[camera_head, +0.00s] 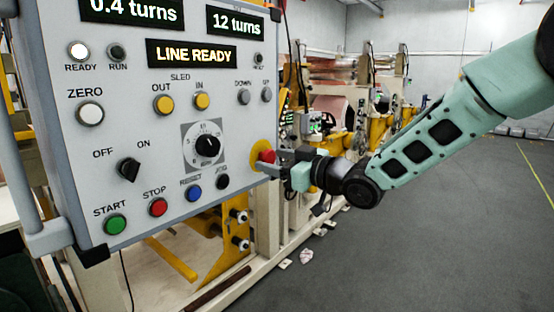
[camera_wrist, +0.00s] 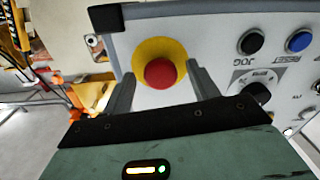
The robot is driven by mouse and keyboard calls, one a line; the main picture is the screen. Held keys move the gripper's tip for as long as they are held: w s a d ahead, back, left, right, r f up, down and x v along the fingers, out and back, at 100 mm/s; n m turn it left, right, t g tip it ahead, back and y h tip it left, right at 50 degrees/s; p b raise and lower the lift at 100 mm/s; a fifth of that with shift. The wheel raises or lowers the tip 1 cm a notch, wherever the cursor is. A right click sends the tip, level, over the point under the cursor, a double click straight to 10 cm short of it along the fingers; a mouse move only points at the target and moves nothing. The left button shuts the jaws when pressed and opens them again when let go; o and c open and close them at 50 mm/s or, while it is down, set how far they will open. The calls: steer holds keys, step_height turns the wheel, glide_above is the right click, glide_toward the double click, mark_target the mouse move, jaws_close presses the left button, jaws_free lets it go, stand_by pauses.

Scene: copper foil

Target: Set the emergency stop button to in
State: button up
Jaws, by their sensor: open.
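The emergency stop button is a red mushroom cap on a yellow round plate at the right edge of the grey control panel. In the head view the red button (camera_head: 267,156) shows just left of my gripper (camera_head: 270,168), which partly covers its surroundings. In the wrist view the button (camera_wrist: 161,73) sits centred between the two fingers of my gripper (camera_wrist: 162,88). The fingers are apart, one on each side of the cap, with visible gaps. I cannot tell whether they touch the panel face, or whether the button is in or out.
The control panel (camera_head: 143,122) carries several other controls close by, including a black JOG button (camera_head: 222,181), a blue RESET button (camera_head: 194,193) and a dial (camera_head: 207,146). A display reads LINE READY (camera_head: 191,54). Machinery stands behind the panel; the floor at right is clear.

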jaws_close()
steer(key=shift+w+a+f+b, duration=0.2)
steer(key=shift+w+a+b, duration=0.1)
steer(key=shift+b, duration=0.45)
steer(key=shift+r, duration=0.25)
jaws_free()
steer(key=shift+a, duration=0.15)
steer(key=shift+f, duration=0.1)
steer(key=b+v, duration=0.5)
steer(key=v, duration=1.2)
steer(key=shift+d, duration=0.2)
steer(key=shift+s, duration=0.1)
